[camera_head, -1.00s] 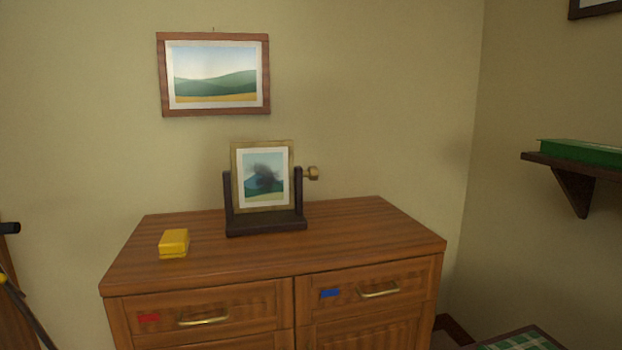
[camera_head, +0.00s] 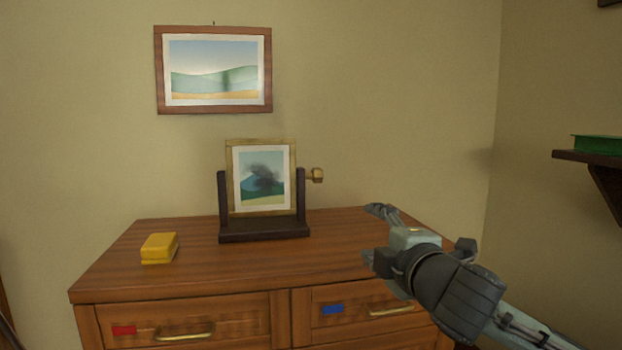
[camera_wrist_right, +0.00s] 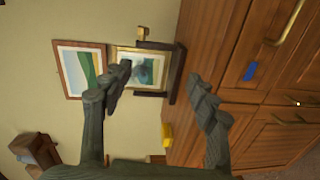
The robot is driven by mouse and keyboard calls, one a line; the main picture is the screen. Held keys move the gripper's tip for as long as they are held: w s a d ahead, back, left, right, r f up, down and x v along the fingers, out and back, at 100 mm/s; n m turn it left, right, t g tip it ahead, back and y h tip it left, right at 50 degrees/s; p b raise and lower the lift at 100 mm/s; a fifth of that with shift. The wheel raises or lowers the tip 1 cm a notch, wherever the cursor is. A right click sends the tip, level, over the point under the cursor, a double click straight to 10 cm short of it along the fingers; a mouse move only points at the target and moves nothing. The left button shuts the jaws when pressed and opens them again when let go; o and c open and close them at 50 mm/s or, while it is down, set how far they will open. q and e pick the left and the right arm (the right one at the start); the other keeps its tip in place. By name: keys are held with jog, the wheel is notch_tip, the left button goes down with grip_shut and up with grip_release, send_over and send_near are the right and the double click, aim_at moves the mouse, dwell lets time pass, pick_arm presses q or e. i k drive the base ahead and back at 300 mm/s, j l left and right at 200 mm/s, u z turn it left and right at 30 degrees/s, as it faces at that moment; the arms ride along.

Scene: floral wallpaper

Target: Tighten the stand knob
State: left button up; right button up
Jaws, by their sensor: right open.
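The stand knob (camera_head: 316,175) is a small brass piece on the right side of the dark stand (camera_head: 264,230). The stand holds a gold-framed picture (camera_head: 262,178) with a dark smudge, upright on the wooden dresser (camera_head: 200,236). My right gripper (camera_head: 374,232) is open and empty, to the right of the knob and lower in the head view, apart from it. In the right wrist view, its two fingers (camera_wrist_right: 160,85) are spread, and the knob (camera_wrist_right: 142,33) shows beyond them near the top. My left gripper is not in view.
A yellow box (camera_head: 159,248) lies on the dresser's left part. A framed landscape (camera_head: 213,70) hangs on the wall above. A wall shelf (camera_head: 590,157) with a green item is at the far right. The dresser top between stand and right gripper is clear.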

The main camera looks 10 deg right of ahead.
aim_at(316, 174)
jog(key=i, duration=1.15)
